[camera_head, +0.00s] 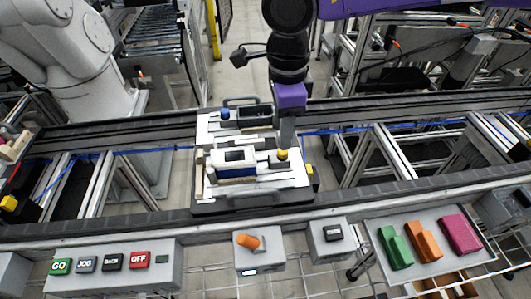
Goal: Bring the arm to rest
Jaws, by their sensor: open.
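My arm comes down from the top of the head view, black at the wrist with a purple block below it. My gripper (286,142) points down over the right half of the pallet fixture (254,206). Its fingers are seen nearly edge-on, so the gap between them is hard to see; nothing shows held in them. The fingertips are close to a yellow-topped clamp (282,155) on the fixture; I cannot tell whether they touch it. A white and blue part (233,163) with a dark window lies in the fixture left of the gripper.
The fixture sits across two conveyor rails (400,188). A button box (115,266), an orange switch (248,241) and a tray (398,280) of green, orange and magenta blocks line the front. A white robot arm (70,45) stands back left. Conveyor space right of the fixture is unoccupied.

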